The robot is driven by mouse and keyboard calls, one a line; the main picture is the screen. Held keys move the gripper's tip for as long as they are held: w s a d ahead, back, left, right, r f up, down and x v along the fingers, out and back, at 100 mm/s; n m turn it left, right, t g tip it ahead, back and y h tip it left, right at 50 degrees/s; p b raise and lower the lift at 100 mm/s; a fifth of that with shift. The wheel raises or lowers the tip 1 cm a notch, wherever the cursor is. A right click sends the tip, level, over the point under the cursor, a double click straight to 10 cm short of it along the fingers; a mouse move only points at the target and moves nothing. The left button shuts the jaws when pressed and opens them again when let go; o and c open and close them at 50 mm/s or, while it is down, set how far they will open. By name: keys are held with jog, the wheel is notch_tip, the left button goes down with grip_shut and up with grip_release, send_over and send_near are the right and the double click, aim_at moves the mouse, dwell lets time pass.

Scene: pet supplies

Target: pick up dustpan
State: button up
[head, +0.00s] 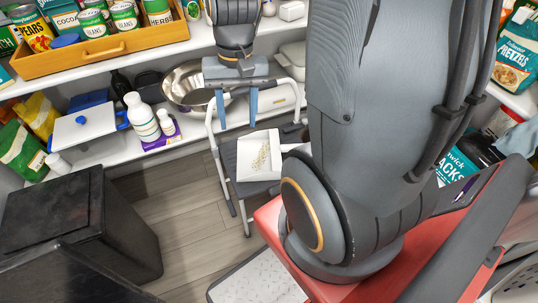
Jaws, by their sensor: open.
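The dustpan (243,170) is white, with a tan patch like crumbs on its pan. It lies on the dark step of a stool (222,162), in the middle of the head view. Its short handle points right and runs partly behind my arm. My gripper (238,115) hangs with its two blue-grey fingers spread and nothing between them. In the picture it is above and slightly left of the dustpan, apart from it. The height between them is hard to tell.
The stool's pale top and frame (275,98) stand close to my gripper. Shelves behind hold a metal bowl (183,88), white bottles (141,117) and a wooden tray of cans (112,47). A black bin (84,220) stands at left. The wood floor (185,200) between bin and stool is free.

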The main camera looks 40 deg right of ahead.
jog(key=w+d+f+m+y+b, duration=0.1)
jog(key=w+d+f+m+b, duration=0.3)
jog(key=d+f, duration=0.3)
jog(key=w+d+f+m+y+b, duration=0.1)
jog(key=d+f+m+b, duration=0.4)
jog(key=d+f+m, duration=0.15)
jog(key=m+t+b, duration=0.3)
jog(key=m+b, duration=0.4)
jog(key=m, duration=0.2)
send_near(287, 146)
jog(key=shift+w+d+f+y, duration=0.2)
jog(key=shift+w+f+y, duration=0.2)
jog(key=shift+w+f, duration=0.35)
jog(key=x, duration=0.2)
jog(key=b+x, duration=0.1)
jog(key=x, duration=0.2)
jog(key=s+b+x, duration=0.1)
jog(key=x, duration=0.1)
jog(key=shift+a+f, duration=0.2)
jog(key=shift+f, duration=0.3)
jog(key=shift+r, duration=0.1)
grip_shut()
